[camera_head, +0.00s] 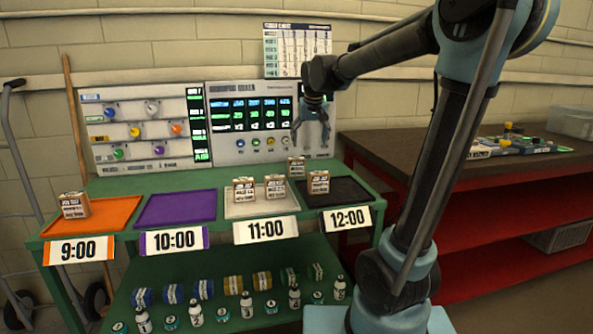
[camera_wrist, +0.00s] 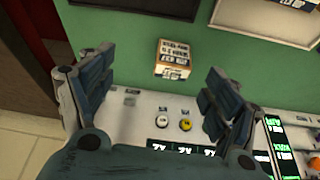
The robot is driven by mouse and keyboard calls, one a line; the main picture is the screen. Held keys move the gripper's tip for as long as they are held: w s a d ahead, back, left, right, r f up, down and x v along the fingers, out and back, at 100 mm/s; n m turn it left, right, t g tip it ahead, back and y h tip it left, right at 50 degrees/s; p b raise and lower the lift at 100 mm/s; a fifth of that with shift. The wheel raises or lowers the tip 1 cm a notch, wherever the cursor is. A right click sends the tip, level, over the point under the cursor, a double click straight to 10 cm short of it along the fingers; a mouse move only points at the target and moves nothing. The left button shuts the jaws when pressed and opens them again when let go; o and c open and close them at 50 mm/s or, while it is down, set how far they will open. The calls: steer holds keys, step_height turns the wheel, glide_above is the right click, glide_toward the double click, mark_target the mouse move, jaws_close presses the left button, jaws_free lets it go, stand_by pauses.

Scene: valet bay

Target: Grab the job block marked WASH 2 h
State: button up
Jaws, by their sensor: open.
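Small wooden job blocks with printed white labels stand on the green bench. One block (camera_head: 296,167) stands on bare green bench behind the white and black trays. In the wrist view the block (camera_wrist: 172,60) shows beyond and between my fingers, apart from them. Its label is too small to read surely, so I cannot confirm WASH 2 h. Other blocks stand on the orange tray (camera_head: 73,205), the white tray (camera_head: 243,189) (camera_head: 274,186) and the black tray (camera_head: 318,182). My gripper (camera_head: 311,140) is open and empty, above the bench's back, before the panel; its spread fingers (camera_wrist: 160,82) also show in the wrist view.
Trays labelled 9:00 (camera_head: 118,212), 10:00 (camera_head: 175,208), 11:00 (camera_head: 262,207) and 12:00 (camera_head: 350,190) line the bench front. A control panel (camera_head: 268,150) stands along the back. A red workbench (camera_head: 450,172) is at right. Bottles and rolls fill the lower shelf.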

mark_target(297, 158)
steer(key=w+a, duration=0.3)
steer(key=a, duration=0.1)
steer(key=x, duration=1.1)
steer(key=shift+w+r, duration=0.15)
steer(key=shift+w, duration=0.25)
steer(key=shift+w+a+x, duration=0.1)
steer(key=shift+w+x, duration=0.05)
steer(key=shift+x, duration=0.9)
steer(key=shift+w+a+x, duration=0.15)
steer(key=shift+x, duration=0.9)
steer(key=shift+w+f, duration=0.25)
steer(key=shift+f, duration=0.2)
steer(key=c, duration=1.2)
